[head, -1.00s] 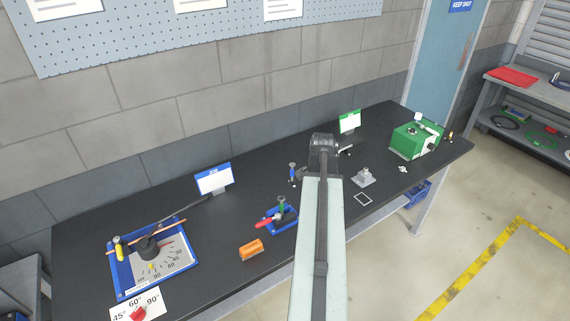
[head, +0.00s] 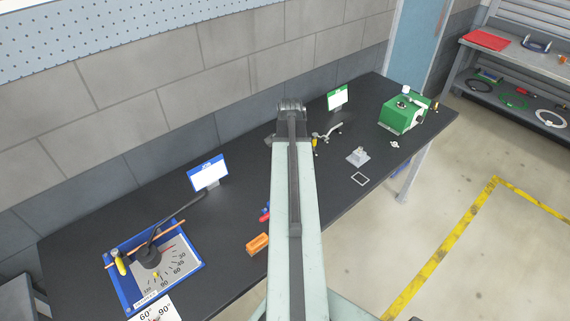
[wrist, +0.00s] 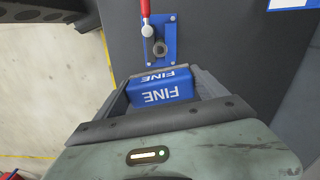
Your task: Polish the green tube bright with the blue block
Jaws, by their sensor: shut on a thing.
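The blue block (wrist: 162,94), marked FINE, is between the fingers of my gripper (wrist: 162,88) in the wrist view; the gripper is shut on it. Just beyond the block is a blue holder (wrist: 171,28) with a red-handled lever (wrist: 145,8). A dark round end (wrist: 160,48) shows on the holder; I cannot tell whether it is the green tube. A small gap seems to lie between block and holder. In the head view my arm covers the tube, the block and my gripper. Only a red and blue bit of the holder (head: 266,207) shows beside the arm.
An orange block (head: 257,244) lies left of my arm. A blue-framed dial board (head: 192,282) and a white screen (head: 208,174) stand further left. A grey fixture (head: 358,157) and a green machine (head: 404,113) are to the right. The bench between is mostly clear.

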